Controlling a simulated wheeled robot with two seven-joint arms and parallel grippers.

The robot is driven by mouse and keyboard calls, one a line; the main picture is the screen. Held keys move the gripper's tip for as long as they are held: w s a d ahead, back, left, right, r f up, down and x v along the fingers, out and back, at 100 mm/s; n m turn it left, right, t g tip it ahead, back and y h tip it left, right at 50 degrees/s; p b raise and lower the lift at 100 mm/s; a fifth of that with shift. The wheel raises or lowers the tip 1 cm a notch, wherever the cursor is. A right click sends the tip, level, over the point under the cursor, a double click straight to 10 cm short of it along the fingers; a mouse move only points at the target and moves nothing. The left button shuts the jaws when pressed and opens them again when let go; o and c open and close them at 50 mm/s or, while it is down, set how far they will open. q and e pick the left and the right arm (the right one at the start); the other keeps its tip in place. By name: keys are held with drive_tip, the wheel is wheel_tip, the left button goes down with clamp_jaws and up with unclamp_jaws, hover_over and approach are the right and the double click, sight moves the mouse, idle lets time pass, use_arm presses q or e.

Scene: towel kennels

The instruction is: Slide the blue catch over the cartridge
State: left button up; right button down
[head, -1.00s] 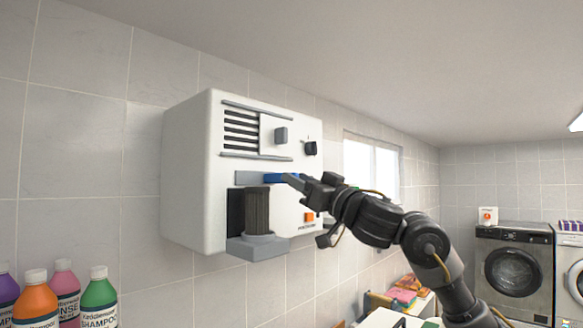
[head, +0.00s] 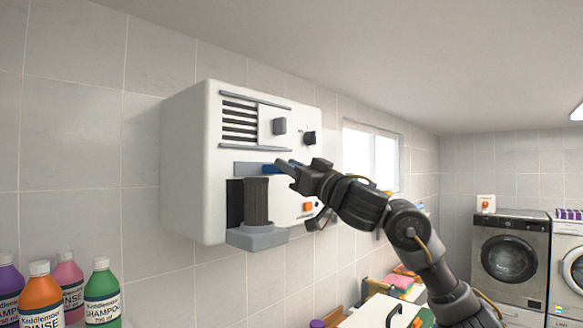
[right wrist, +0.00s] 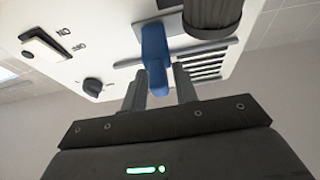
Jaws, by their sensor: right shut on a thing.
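The blue catch (head: 268,168) sits on a grey track (head: 246,168) on the front of a white wall box. The dark ribbed cartridge (head: 257,203) stands upright in the box's opening, below the track. The catch is above and a little right of the cartridge's middle. My right gripper (head: 283,165) reaches in from the right and is shut on the catch, hiding part of it. In the right wrist view, the blue catch (right wrist: 155,52) lies between the fingers, and the cartridge (right wrist: 212,14) shows at the top, apart from them. My left gripper is out of view.
Several shampoo bottles (head: 101,295) stand at the lower left. Washing machines (head: 510,262) are far right.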

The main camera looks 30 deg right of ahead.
sight(272, 168)
drive_tip(key=s+a, duration=0.2)
drive_tip(key=a, duration=0.4)
drive_tip(key=c, duration=1.5)
unclamp_jaws()
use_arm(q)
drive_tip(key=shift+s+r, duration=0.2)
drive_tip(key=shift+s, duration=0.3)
use_arm(e)
drive_tip(key=shift+o, duration=0.7)
drive_tip(key=shift+s+a, duration=0.1)
drive_tip(key=shift+a, duration=0.1)
drive_tip(key=shift+d, duration=0.2)
